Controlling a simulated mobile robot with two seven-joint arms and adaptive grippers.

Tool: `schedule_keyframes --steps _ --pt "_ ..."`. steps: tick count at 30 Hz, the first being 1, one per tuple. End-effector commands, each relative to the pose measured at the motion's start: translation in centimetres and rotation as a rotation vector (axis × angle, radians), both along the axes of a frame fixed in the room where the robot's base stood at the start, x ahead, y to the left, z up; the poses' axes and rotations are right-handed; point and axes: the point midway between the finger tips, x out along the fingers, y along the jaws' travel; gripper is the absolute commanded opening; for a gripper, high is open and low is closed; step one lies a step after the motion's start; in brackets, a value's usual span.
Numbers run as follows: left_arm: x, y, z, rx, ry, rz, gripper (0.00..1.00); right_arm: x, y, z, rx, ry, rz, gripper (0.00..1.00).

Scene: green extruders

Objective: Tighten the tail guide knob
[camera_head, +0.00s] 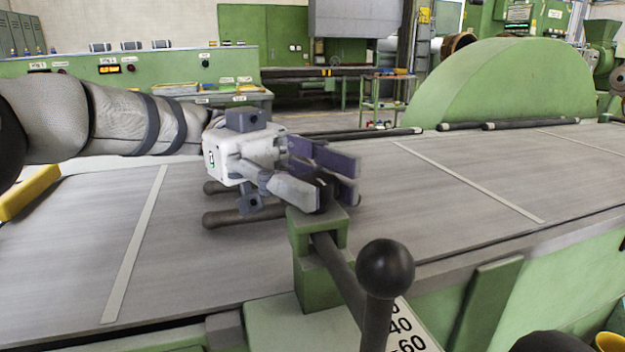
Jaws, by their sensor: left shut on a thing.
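The tail guide knob (326,190) is a small dark knob on top of a green block (301,228) at the table's near edge. My left gripper (330,182) reaches in from the left and is shut on the knob, with its fingers on both sides of it. The fingers hide most of the knob. A dark rod (342,272) passes through the green block below, and a lever with a black ball (385,268) stands upright in front. My right gripper is not in view.
The grey table (210,265) has pale strips across it. Dark bars (245,215) lie just behind my left gripper. A scale plate (405,330) with numbers is at the bottom. A large green guard (515,85) stands at the back right.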

Motion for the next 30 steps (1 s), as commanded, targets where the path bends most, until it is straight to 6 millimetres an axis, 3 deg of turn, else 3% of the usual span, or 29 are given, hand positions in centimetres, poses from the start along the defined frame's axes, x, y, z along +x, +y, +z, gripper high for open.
schedule_keyframes --steps 6,7,9,20,30 --pt "0.0 0.0 0.2 -0.004 -0.001 -0.001 0.03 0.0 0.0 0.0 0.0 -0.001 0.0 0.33" --pt "0.0 0.0 0.2 -0.004 -0.001 0.0 0.35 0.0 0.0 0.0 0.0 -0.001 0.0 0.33" --pt "0.0 0.0 0.2 -0.004 -0.001 0.0 0.51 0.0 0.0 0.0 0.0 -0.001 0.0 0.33" --pt "0.0 0.0 0.7 -0.004 -0.002 0.001 0.52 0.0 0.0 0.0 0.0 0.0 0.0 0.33" --pt "0.0 0.0 8.3 -0.006 -0.004 0.001 0.52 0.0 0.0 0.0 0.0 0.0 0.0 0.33"
